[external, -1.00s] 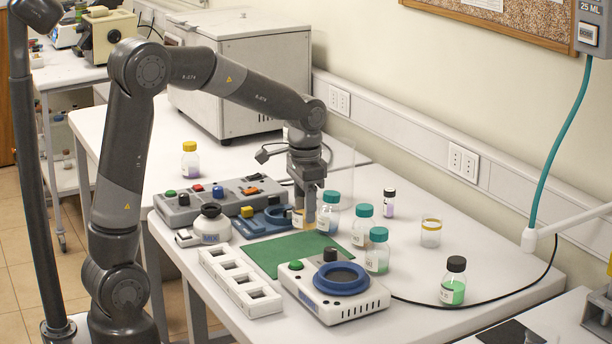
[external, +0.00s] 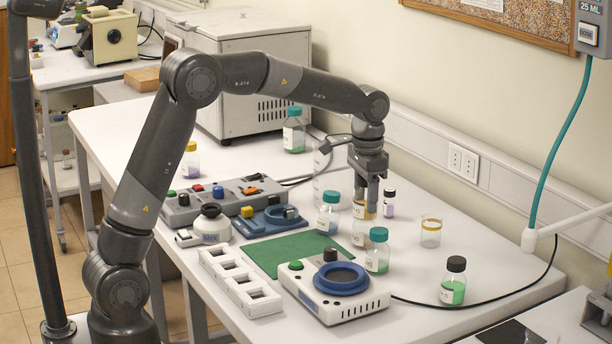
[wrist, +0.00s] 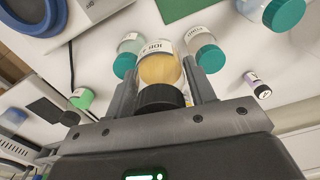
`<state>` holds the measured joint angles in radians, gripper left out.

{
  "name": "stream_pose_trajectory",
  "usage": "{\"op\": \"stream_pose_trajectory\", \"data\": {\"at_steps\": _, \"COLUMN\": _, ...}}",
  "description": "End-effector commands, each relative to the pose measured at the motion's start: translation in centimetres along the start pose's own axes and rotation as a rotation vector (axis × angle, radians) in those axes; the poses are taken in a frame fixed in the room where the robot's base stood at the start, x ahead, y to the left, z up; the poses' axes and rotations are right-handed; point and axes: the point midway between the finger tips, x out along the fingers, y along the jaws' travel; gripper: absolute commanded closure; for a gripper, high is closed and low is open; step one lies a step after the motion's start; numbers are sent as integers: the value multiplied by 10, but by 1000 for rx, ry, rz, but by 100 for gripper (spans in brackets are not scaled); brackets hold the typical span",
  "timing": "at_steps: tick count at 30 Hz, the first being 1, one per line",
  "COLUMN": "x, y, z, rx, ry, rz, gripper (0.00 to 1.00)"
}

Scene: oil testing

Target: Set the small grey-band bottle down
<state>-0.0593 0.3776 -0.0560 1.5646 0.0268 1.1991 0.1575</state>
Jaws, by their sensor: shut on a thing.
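My gripper (external: 366,203) is shut on a small bottle (external: 361,212) over the back part of the white table. In the wrist view the held bottle (wrist: 160,70) has amber contents, a white label and a black cap facing the camera; one finger is on each side. I cannot make out a grey band. In the external view it hides the cap of a teal-capped bottle (external: 359,240). It appears held above the table; its base clearance is hard to judge.
Teal-capped bottles (external: 328,213) (external: 377,252) stand close by. A purple vial (external: 389,205), a yellow-rimmed beaker (external: 430,232) and a black-capped green bottle (external: 454,283) stand to the right. The green mat (external: 290,252) is bare. Free table lies between beaker and green bottle.

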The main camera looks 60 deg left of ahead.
Motion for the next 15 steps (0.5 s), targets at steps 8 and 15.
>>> {"op": "stream_pose_trajectory", "data": {"at_steps": 8, "x": 32, "y": -5, "z": -54, "rx": -47, "ry": -4, "rz": -1, "gripper": 78}}
{"op": "stream_pose_trajectory", "data": {"at_steps": 15, "x": 74, "y": -4, "z": -80, "rx": -131, "ry": -2, "rz": -1, "gripper": 78}}
